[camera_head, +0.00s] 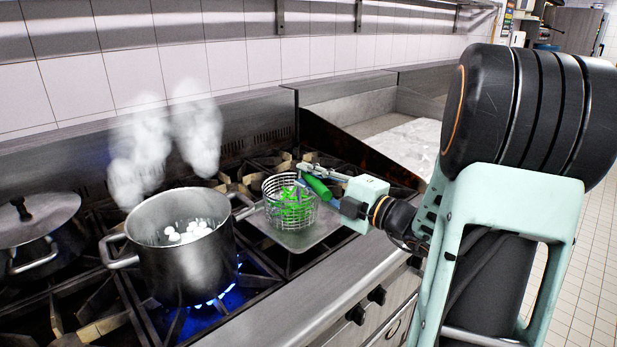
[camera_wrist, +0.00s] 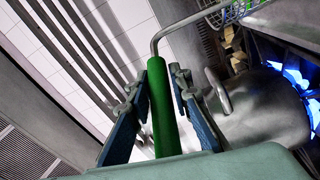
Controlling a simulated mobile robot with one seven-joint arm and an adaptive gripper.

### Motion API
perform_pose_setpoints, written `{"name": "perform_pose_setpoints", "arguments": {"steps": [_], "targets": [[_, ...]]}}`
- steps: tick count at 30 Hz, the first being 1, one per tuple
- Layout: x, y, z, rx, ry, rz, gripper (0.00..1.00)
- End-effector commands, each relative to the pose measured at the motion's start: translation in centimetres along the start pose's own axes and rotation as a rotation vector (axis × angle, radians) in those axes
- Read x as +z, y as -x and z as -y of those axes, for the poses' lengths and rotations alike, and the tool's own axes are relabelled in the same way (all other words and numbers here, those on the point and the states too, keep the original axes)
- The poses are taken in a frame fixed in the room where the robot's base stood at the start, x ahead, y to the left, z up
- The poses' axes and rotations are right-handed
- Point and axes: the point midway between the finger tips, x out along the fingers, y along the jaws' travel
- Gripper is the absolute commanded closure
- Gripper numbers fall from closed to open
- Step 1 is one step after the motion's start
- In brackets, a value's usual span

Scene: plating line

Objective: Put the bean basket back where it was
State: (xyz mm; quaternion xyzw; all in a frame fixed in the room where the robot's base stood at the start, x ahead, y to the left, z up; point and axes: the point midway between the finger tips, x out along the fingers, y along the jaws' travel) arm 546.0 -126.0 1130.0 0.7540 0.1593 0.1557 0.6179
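The bean basket (camera_head: 291,203) is a round wire basket holding bright green beans, with a green handle (camera_head: 317,187) pointing right. It is over a metal tray (camera_head: 312,238) on the stove and looks upright; whether its bottom touches the tray is hard to tell. My gripper (camera_head: 325,181) is at the handle. In the wrist view the green handle (camera_wrist: 163,118) runs between the two fingers, which close on it from both sides. Part of the basket's wire rim (camera_wrist: 228,14) shows at the top right there.
A steaming pot (camera_head: 183,255) with white round things inside stands over a blue flame, left of the basket, its side handle close to it. A lidded pot (camera_head: 38,228) stands at far left. The steel front ledge (camera_head: 310,308) is clear.

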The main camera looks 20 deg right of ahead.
Motion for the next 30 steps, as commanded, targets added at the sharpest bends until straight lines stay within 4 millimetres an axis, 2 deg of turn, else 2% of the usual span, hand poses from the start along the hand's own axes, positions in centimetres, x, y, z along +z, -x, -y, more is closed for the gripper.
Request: {"name": "perform_pose_setpoints", "arguments": {"steps": [1, 3, 14, 17, 24, 30], "targets": [[0.0, 0.0, 0.0, 0.0, 0.001, 0.0, 0.73], [0.0, 0.0, 0.0, 0.0, 0.001, 0.0, 0.67], [0.0, 0.2, -0.3, 0.0, 0.001, 0.001, 0.67], [0.0, 1.6, -0.3, 0.0, 0.0, 0.002, 0.67], [0.1, 6.8, -0.4, 0.0, 0.0, 0.006, 0.67], [0.0, 10.4, -0.3, 0.001, 0.001, 0.002, 0.67]]}}
